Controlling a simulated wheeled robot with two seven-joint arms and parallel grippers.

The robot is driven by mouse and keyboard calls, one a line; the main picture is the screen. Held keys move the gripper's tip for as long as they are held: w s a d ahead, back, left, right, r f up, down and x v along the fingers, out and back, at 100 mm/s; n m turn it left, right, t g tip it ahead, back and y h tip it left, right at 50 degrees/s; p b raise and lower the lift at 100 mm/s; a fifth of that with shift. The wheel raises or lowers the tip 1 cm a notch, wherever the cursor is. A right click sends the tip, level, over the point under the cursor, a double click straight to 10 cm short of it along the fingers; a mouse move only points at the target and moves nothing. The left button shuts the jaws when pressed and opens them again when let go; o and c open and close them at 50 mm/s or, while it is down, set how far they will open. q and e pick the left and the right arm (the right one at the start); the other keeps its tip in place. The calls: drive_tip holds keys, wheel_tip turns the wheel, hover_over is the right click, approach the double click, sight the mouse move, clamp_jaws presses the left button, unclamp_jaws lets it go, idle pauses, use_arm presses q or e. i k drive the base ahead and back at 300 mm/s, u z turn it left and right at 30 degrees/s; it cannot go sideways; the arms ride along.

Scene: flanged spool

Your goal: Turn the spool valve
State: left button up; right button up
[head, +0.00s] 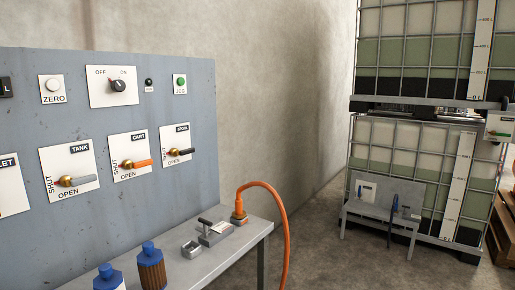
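The spool valve (181,153) is at the right end of the grey wall panel, on a white plate labelled SPOOL. It has a small brass body and a dark lever that points right, roughly level. The word OPEN is below it and SHUT is at its left. Neither of my grippers is in view, and nothing touches the lever.
Left of it are the CART valve (136,164) with an orange lever and the TANK valve (77,181) with a grey lever. A metal bench (225,252) below holds blue-capped bottles (150,268) and an orange hose (276,205). Caged tanks (400,150) stand at right.

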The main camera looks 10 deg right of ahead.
sight(173, 152)
drive_tip(key=z, duration=0.3)
drive_tip(key=i, duration=0.85)
drive_tip(key=u, duration=0.7)
drive_tip(key=i, duration=0.6)
drive_tip(key=u, duration=0.55)
